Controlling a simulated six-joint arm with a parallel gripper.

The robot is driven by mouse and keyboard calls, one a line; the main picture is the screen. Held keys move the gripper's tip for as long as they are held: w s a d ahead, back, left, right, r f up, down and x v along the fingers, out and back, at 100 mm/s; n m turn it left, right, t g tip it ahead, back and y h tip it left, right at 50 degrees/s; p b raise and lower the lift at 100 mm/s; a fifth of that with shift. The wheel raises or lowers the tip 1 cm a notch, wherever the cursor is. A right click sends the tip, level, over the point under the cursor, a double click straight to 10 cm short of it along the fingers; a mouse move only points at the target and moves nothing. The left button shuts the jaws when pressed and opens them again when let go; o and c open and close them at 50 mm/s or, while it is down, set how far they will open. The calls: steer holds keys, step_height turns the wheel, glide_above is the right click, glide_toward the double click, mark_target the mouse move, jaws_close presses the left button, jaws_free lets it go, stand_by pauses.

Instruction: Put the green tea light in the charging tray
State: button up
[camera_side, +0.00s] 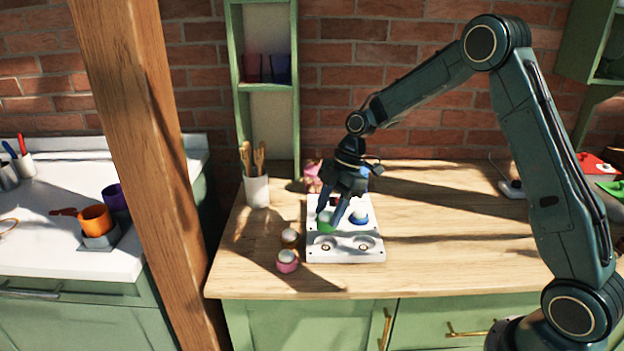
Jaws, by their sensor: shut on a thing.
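The white charging tray (345,254) lies on the wooden worktop, with two empty round wells showing along its front row. My gripper (331,221) is over the left part of the tray, fingers pointing down, shut on the green tea light (325,222). The green tea light is at the left of the tray, behind the front wells; I cannot tell whether it rests in a well or is held just above.
A pink tea light (287,261) and a dark yellowish one (290,238) stand on the worktop (440,262) left of the tray. A pink object (312,172) is behind my gripper. A white utensil cup (257,190) stands at the back left. The worktop right of the tray is clear.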

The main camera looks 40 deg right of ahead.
mark_target(329, 229)
steer(key=shift+f, duration=0.8)
steer(key=shift+f, duration=0.1)
steer(key=shift+f, duration=2.05)
steer(key=shift+f, duration=0.15)
steer(key=o, duration=1)
steer(key=shift+c, duration=0.2)
steer(key=v, duration=1.2)
steer(key=shift+r, duration=0.2)
